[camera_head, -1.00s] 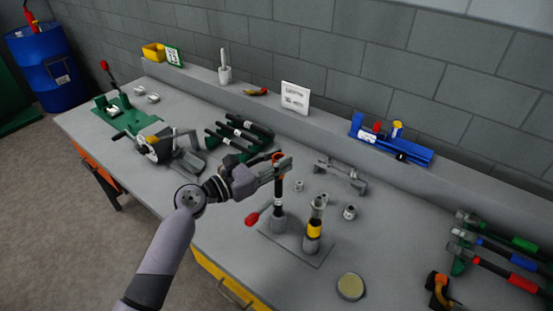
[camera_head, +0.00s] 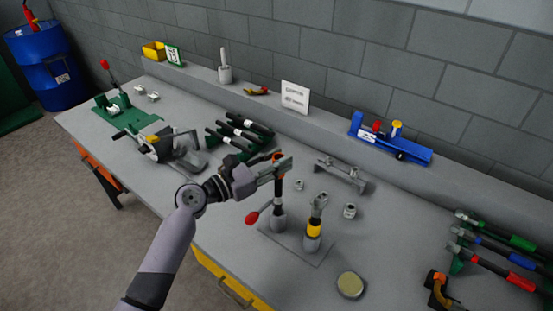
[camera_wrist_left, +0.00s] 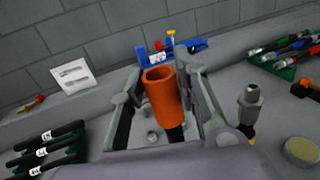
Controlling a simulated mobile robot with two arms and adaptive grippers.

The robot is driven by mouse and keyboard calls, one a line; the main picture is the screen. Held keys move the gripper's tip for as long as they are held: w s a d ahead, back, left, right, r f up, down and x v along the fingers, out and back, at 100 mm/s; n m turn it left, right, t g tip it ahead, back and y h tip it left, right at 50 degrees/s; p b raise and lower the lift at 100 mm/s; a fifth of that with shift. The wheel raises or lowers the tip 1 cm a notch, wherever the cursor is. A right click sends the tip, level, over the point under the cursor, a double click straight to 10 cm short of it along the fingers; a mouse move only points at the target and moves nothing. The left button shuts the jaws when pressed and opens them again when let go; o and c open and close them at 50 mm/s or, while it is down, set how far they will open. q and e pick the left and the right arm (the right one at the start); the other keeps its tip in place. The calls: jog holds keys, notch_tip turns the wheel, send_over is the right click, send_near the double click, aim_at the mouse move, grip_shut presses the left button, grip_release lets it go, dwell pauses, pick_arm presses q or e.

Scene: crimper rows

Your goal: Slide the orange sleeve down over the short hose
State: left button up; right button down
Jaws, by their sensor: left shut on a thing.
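The orange sleeve (camera_wrist_left: 162,95) stands upright between the fingers of my left gripper (camera_head: 283,165), which is shut on it. In the left wrist view its open top shows. In the head view only a little of the sleeve shows behind the fingers. The short black hose (camera_head: 279,188) stands upright in a grey holder below the gripper. In the left wrist view a black part of it (camera_wrist_left: 176,133) shows directly under the sleeve. How far the hose reaches inside the sleeve is hidden. My right gripper is not in view.
Close to the right stands a second upright hose with a yellow band (camera_head: 314,228) and metal fitting. A red-ended handle (camera_head: 252,218) is left of the holders. A round tin (camera_head: 351,285), small metal fittings (camera_head: 349,210) and a grey bracket (camera_head: 341,176) are nearby.

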pick_arm(q)
jog(key=shift+f, duration=0.15)
jog(key=shift+f+b, duration=0.3)
jog(key=shift+b, duration=0.05)
jog(key=shift+f+b, duration=0.6)
jog(key=shift+f, duration=0.25)
jog(key=b, duration=0.3)
send_over(276, 202)
jog(key=shift+w+d+f, duration=0.1)
jog(key=shift+f, duration=1)
jog(key=shift+w+f, duration=0.1)
jog(key=shift+f, duration=1)
jog(key=shift+f+b, duration=3.6)
jog(key=shift+f, duration=0.95)
jog(key=o, duration=1)
jog(key=v, duration=1.2)
